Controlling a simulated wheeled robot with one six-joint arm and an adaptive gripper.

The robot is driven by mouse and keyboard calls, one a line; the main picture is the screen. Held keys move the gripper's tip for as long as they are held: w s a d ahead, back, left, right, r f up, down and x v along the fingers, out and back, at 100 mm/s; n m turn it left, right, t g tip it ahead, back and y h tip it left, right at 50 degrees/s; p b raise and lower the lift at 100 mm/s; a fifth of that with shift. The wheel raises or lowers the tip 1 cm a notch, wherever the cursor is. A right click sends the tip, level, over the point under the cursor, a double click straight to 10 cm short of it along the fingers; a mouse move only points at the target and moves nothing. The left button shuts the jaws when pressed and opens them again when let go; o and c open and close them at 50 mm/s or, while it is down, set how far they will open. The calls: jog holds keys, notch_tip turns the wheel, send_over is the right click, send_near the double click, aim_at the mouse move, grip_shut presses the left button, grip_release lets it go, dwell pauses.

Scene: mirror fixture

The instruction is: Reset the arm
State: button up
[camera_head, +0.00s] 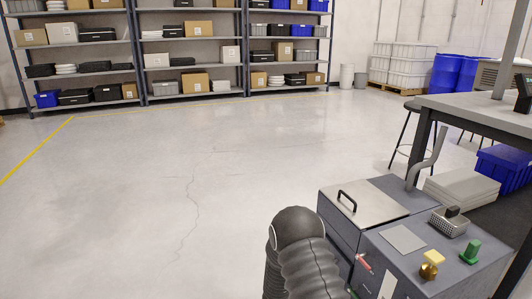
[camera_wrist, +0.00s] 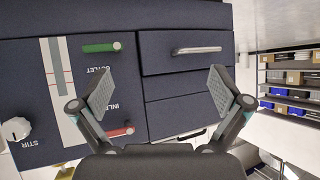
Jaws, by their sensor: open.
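My gripper (camera_wrist: 163,88) is open and empty in the wrist view, with its two padded fingers spread wide. It faces the dark front of a machine cabinet (camera_wrist: 185,87), which appears upside down. A green handle (camera_wrist: 101,47) by the OUTLET label and a red handle (camera_wrist: 113,133) by the INLET label show on the left. A silver bar handle (camera_wrist: 197,50) is on a drawer-like panel beyond the fingers. A white STIR knob (camera_wrist: 16,129) is at the far left. In the head view my dark ribbed arm (camera_head: 303,255) stands left of the cabinet (camera_head: 341,226); my gripper is not visible there.
On the cabinet top are a lid with a black handle (camera_head: 347,201), a wire basket (camera_head: 448,222), a gold piece (camera_head: 431,265) and a green piece (camera_head: 470,252). A workbench (camera_head: 474,111) and stool (camera_head: 404,139) stand at right. Open floor (camera_head: 130,200) lies left; shelves (camera_head: 190,68) line the back.

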jog(key=s+a+r+n+g+y, duration=0.1)
jog(key=s+a+r+n+y, duration=0.1)
jog(key=a+y, duration=0.25)
jog(key=s+a+r+n+y, duration=0.1)
jog(key=a+r+n+y, duration=0.15)
jog(key=a, duration=0.35)
jog(key=s+a+r+n+g+y+p, duration=0.1)
jog(key=s+a+r+n+g+y, duration=0.2)
jog(key=s+r, duration=0.65)
jog(key=s+d+r+n+p, duration=0.1)
jog(key=s+d+r, duration=0.3)
jog(key=s+r, duration=0.4)
jog(key=s+d+r+t+h+p, duration=0.1)
jog(key=s+d+r, duration=0.3)
jog(key=s+r, duration=0.5)
jog(key=s+d+r+n+p, duration=0.1)
jog(key=s+d+r, duration=0.3)
jog(key=s+r, duration=0.4)
notch_tip(320, 180, up, 7)
jog(key=shift+s+d+n+t+h, duration=0.3)
jog(key=shift+n+t, duration=0.05)
jog(key=shift+t, duration=0.05)
